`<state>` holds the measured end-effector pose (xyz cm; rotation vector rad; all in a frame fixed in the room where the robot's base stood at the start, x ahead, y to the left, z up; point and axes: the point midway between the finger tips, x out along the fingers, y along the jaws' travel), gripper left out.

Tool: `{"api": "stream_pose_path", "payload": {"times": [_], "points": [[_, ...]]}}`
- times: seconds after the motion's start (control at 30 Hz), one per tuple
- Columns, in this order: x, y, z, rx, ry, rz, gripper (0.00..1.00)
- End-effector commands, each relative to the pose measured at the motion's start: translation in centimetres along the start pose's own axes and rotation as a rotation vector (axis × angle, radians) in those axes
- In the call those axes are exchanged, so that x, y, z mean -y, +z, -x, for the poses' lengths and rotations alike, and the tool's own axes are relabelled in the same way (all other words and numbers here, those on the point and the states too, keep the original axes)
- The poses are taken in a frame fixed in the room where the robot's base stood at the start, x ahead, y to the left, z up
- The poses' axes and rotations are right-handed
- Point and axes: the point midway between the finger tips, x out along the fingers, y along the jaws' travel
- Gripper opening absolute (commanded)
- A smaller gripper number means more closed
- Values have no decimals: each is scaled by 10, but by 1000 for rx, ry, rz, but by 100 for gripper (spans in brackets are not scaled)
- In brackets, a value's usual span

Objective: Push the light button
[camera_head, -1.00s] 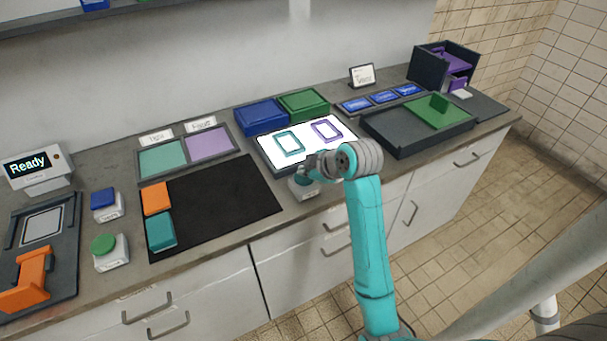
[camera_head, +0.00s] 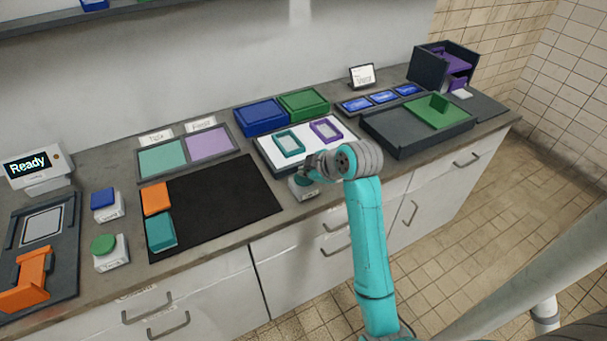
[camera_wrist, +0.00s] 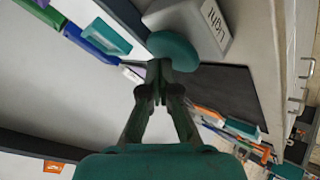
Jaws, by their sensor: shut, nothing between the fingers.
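The light button (camera_head: 304,190) is a pale box at the counter's front edge, in front of the panel. In the wrist view its round teal cap (camera_wrist: 172,48) and the box labelled "Light" (camera_wrist: 205,22) show at the top. My gripper (camera_wrist: 158,72) is shut and empty, with its fingertips right at the cap's edge; I cannot tell if they touch it. In the head view my gripper (camera_head: 312,170) is over the button and partly hides it. The panel (camera_head: 300,150) behind looks plain white and unlit, with a teal frame (camera_head: 289,142) and a purple frame (camera_head: 326,130) on it.
A black mat (camera_head: 225,200) with orange and teal blocks lies to the left. Blue (camera_head: 105,204) and green (camera_head: 108,250) buttons stand farther left. A dark tray (camera_head: 400,135) with a green section is to the right. Blue and green boxes stand behind the panel.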

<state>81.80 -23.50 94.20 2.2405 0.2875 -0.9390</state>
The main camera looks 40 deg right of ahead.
Motion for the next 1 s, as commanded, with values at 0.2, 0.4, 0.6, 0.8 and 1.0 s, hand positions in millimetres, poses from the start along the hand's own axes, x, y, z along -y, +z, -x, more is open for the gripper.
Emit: {"api": "stream_pose_path", "payload": {"times": [0.2, 0.4, 0.6, 0.8, 1.0], "points": [[-5, -5, 7, 0, 1, 0, 0], [-6, -6, 8, 0, 0, 0, 0], [-8, -8, 11, -1, 1, 1, 0], [-16, -16, 22, -1, 2, 1, 0], [-25, -25, 34, -1, 3, 1, 0]]}}
